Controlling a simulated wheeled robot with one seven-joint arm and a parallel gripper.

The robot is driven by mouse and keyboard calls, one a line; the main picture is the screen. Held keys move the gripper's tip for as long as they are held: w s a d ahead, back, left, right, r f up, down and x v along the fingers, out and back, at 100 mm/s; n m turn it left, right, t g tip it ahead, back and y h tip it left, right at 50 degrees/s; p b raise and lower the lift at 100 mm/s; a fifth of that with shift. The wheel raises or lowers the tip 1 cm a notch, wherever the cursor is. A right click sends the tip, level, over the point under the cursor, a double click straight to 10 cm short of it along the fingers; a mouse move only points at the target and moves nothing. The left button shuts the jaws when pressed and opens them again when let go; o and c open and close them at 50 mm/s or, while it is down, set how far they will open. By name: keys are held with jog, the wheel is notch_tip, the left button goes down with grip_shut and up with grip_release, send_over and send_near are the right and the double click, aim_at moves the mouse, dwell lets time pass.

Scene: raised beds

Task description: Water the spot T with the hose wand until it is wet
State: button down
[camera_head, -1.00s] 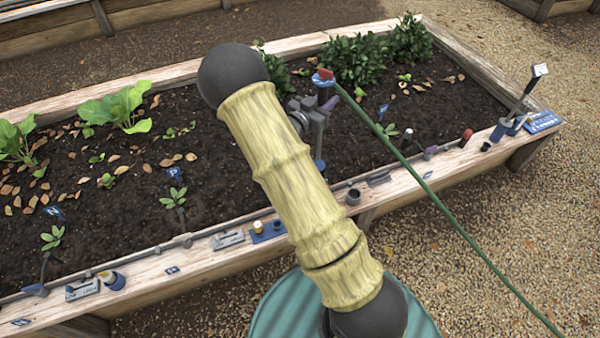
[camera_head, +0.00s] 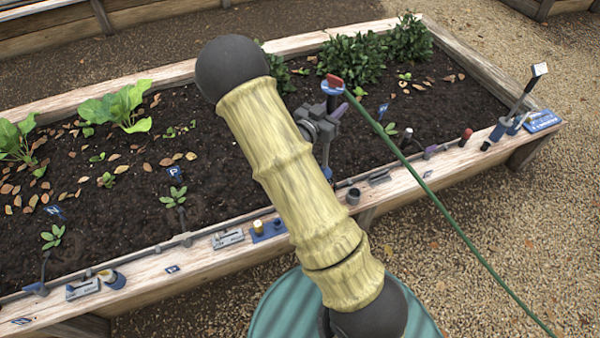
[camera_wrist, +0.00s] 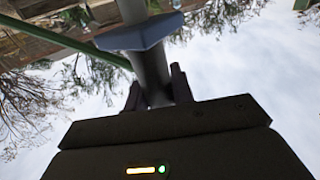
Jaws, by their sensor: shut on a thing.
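The hose wand (camera_head: 330,105) stands roughly upright over the raised bed, with a red part at its top and a blue collar below it. My gripper (camera_head: 322,128) is shut on its shaft, partly hidden behind my yellow arm link. In the wrist view my gripper's two dark fingers (camera_wrist: 155,90) close on the grey wand shaft (camera_wrist: 150,68), below the blue collar. The green hose (camera_head: 430,190) runs from the wand's top to the lower right. I cannot read a T on any tag; a small blue tag (camera_head: 383,110) right of the wand is unreadable. No water shows.
The raised bed (camera_head: 180,262) has a wooden rim with small fixtures along its front. Tags P (camera_head: 174,173) and N (camera_head: 55,214) stand near seedlings. Leafy greens (camera_head: 118,105) grow left and dark bushes (camera_head: 355,62) at the back. Gravel (camera_head: 500,240) lies open at right.

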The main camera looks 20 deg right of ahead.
jog(key=d+b, duration=0.2)
jog(key=d, duration=1.3)
jog(key=shift+w, duration=0.25)
jog(key=w+a+f, duration=0.3)
jog(key=w+a, duration=1.3)
jog(key=w, duration=0.3)
jog(key=shift+w+p, duration=0.2)
jog(key=shift+p, duration=0.1)
dwell(1.8)
jog(key=s+r+p, duration=0.1)
jog(key=s, duration=0.5)
jog(key=s+r+p, duration=0.1)
jog(key=s, duration=0.6)
jog(key=s+r+p, duration=0.1)
jog(key=s, duration=0.6)
jog(key=shift+d, duration=0.35)
